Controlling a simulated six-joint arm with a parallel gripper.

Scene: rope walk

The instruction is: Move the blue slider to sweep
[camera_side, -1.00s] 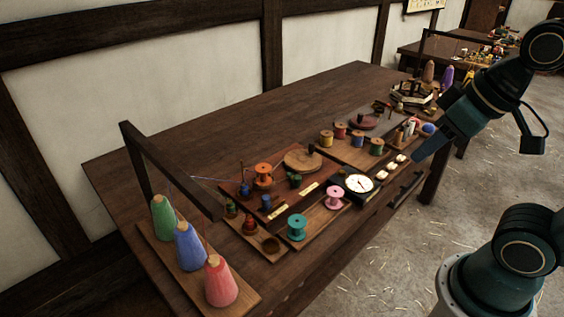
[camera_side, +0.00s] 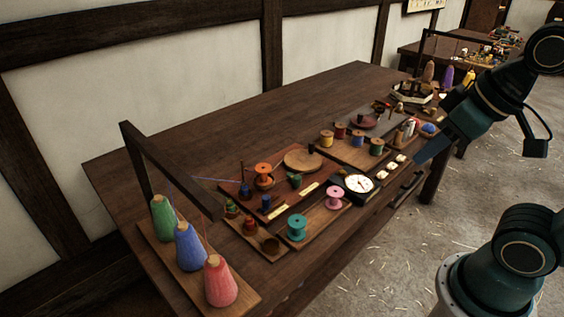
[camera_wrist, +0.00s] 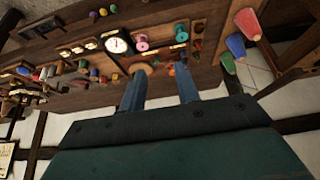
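A small blue knob (camera_side: 266,202), which looks like the blue slider, stands on a reddish-brown board (camera_side: 283,207) in the side view. It is near the board's front left, beside a pale label. The label's writing is too small to read. A similar green knob (camera_side: 295,180) stands further right on the same board. My gripper (camera_side: 424,152) is up at the right, well apart from the board. In the wrist view my gripper (camera_wrist: 159,88) has its two fingers spread with nothing between them. I cannot make out the blue knob for sure in the wrist view.
Teal (camera_side: 297,227) and pink (camera_side: 333,197) spools and a white dial (camera_side: 358,184) stand in front of the board. Green, blue and red cones (camera_side: 221,281) stand at the left under a dark frame (camera_side: 165,168). The table's back (camera_side: 230,140) is clear.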

